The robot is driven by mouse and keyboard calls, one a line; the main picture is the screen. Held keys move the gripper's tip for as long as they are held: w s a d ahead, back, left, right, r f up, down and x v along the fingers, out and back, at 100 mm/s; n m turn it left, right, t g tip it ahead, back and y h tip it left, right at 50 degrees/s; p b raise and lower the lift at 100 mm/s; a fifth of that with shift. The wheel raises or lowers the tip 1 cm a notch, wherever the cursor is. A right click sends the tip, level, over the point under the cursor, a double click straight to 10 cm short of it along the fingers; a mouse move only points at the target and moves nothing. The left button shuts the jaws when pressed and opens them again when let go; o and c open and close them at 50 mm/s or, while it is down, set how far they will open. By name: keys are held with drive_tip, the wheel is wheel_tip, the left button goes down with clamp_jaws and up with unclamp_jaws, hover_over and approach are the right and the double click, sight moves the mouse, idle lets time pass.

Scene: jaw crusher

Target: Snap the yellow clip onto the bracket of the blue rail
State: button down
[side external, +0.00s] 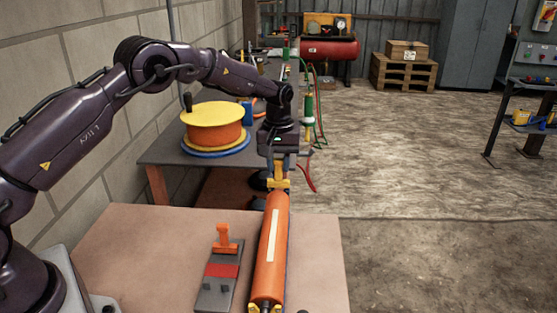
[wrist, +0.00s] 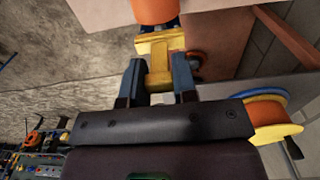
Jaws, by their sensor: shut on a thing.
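My gripper (side external: 278,163) is shut on the yellow clip (side external: 279,184), above the far end of a long orange cylinder (side external: 271,245). In the wrist view the yellow clip (wrist: 156,48) sits between the two blue-grey fingers of my gripper (wrist: 158,82), its wide end towards the orange cylinder (wrist: 155,10). I cannot tell whether clip and cylinder touch. A thin dark blue edge, perhaps the blue rail (side external: 288,245), shows along the cylinder's right side. The bracket cannot be made out, as the cylinder, clip and gripper cover that area.
A grey and red block with an orange lever (side external: 221,265) stands left of the cylinder on the tan table (side external: 130,240). An orange and yellow spool (side external: 215,127) stands on the grey bench behind. The floor to the right is open.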

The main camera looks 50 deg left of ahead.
drive_tip(key=shift+f, duration=0.85)
drive_tip(key=c, duration=0.8)
unclamp_jaws()
wheel_tip(320, 180, up, 13)
drive_tip(key=shift+f, duration=0.1)
